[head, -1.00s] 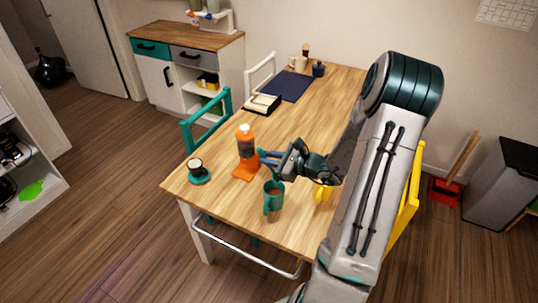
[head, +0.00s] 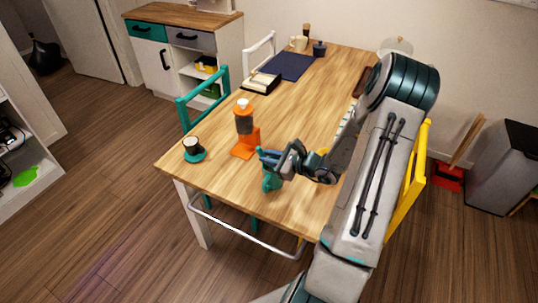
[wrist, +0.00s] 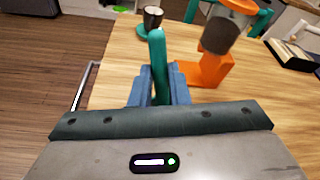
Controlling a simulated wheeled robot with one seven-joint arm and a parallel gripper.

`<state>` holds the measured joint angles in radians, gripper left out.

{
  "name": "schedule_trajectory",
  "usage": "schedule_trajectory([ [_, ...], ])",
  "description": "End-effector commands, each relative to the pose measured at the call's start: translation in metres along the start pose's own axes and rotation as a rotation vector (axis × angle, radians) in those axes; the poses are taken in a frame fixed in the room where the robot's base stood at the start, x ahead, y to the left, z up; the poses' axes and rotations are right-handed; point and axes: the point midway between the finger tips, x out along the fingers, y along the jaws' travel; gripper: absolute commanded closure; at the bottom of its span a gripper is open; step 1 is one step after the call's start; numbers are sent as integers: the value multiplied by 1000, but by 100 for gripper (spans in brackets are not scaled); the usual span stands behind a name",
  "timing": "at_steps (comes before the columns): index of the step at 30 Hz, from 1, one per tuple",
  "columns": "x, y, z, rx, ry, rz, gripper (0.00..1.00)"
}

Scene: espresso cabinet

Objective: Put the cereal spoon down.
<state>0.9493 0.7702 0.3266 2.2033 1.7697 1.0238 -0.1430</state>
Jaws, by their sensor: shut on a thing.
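The cereal spoon is a teal, round-ended bar (wrist: 157,58) standing upright between my blue fingers in the wrist view. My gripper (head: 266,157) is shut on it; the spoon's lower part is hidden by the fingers.
An orange dispenser (head: 244,140) stands just left of my gripper. A dark cup on a teal saucer (head: 195,156) is near the left corner. A book (head: 261,83), a dark blue mat (head: 291,65) and jars are farther back. The table's middle is clear.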

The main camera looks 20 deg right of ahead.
Motion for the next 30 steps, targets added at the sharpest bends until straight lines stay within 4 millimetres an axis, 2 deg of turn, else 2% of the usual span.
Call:
schedule_trajectory([
  [11,1,1,-4,0,0,0,100],
  [12,1,1,-4,0,0,0,82],
  [15,1,1,-4,0,0,0,59],
  [30,1,1,-4,0,0,1,59],
])
